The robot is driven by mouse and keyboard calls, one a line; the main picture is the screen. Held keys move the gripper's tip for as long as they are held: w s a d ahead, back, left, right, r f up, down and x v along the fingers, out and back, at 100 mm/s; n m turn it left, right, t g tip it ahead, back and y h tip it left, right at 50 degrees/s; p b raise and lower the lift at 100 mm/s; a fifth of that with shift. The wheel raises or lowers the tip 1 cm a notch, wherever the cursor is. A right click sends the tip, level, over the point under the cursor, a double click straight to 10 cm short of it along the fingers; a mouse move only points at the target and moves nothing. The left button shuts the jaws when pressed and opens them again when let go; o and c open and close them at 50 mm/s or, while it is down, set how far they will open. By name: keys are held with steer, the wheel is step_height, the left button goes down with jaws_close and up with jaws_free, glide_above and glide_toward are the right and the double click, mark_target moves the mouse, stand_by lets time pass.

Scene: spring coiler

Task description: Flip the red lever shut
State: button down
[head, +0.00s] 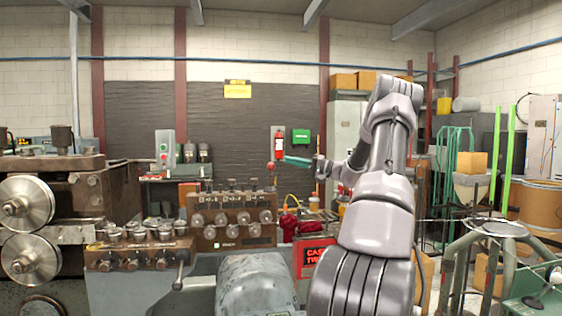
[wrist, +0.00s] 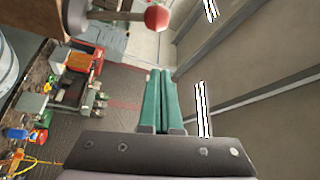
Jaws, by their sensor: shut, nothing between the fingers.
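The red lever shows as a round red knob (head: 271,167) standing above the brown machine block in the head view, on a thin shaft. In the wrist view the red knob (wrist: 156,18) is at the top, with its dark shaft running left. My gripper (head: 286,159) reaches in from the right, its green fingers just right of the knob in the head view. In the wrist view my gripper (wrist: 160,72) has its fingers together and empty, pointing up toward the knob. A gap shows between fingertips and knob there. The lever's pivot is not clear.
The brown block (head: 232,215) with rows of round rollers stands below the lever. A grey rounded housing (head: 255,285) is in front. A large machine with metal wheels (head: 25,200) fills the left. The air around the knob looks open.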

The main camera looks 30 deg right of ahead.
steer(key=shift+f+v, duration=0.15)
steer(key=shift+v, duration=0.95)
steer(key=shift+f+v, duration=0.1)
steer(key=shift+v, duration=1)
steer(key=shift+d, duration=0.2)
